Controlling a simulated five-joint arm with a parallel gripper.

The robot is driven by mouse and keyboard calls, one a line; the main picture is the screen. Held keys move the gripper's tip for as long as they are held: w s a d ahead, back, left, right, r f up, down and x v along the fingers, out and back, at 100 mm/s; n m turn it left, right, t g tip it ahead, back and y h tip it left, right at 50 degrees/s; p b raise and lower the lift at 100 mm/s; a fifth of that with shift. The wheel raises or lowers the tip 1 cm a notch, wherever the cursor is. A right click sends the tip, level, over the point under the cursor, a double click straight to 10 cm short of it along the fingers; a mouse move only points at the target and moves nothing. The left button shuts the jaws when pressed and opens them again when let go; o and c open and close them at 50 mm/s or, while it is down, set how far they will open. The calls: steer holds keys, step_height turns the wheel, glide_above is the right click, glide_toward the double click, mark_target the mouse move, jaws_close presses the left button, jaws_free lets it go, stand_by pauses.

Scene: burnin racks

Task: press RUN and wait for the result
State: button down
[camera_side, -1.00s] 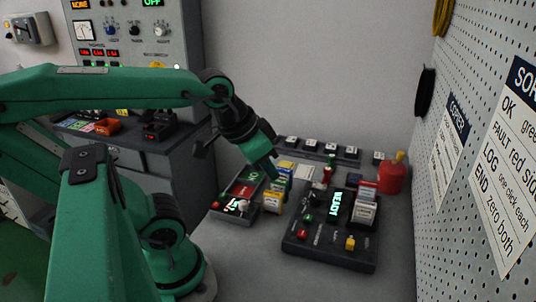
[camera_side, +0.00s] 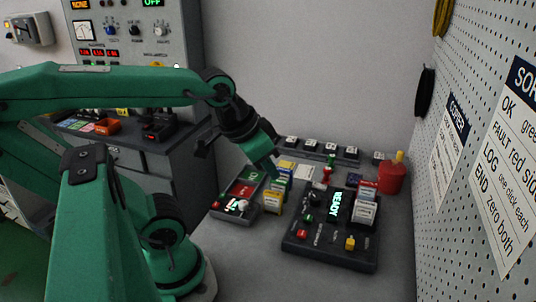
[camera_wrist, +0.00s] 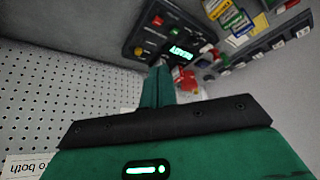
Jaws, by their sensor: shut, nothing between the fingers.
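A dark control box (camera_side: 330,256) stands on the bench in the side view, with a lit green READY display (camera_side: 338,207). It has a green button (camera_side: 307,218), a red button (camera_side: 302,233) and a yellow knob (camera_side: 350,243); their labels are too small to read. The box also shows in the wrist view (camera_wrist: 140,36), beyond my fingers. My gripper (camera_side: 274,179) is shut and empty. In the side view it points down, left of the box and near several coloured modules (camera_side: 274,203). In the wrist view its fingers (camera_wrist: 158,70) partly cover the box.
A tray with red and green sections (camera_side: 240,192) lies to the left. A red can (camera_side: 391,178) stands behind, near the pegboard wall (camera_side: 450,190). A row of dark slots (camera_side: 322,149) runs along the back.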

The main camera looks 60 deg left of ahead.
steer(key=shift+w+n+g, duration=0.6)
steer(key=shift+w+n, duration=0.3)
steer(key=shift+w, duration=0.4)
steer(key=n+g, duration=0.4)
steer(key=n, duration=0.3)
glide_above(308, 217)
steer(key=shift+f, duration=2.7)
step_height(308, 217, down, 14)
steer(key=shift+f, duration=0.1)
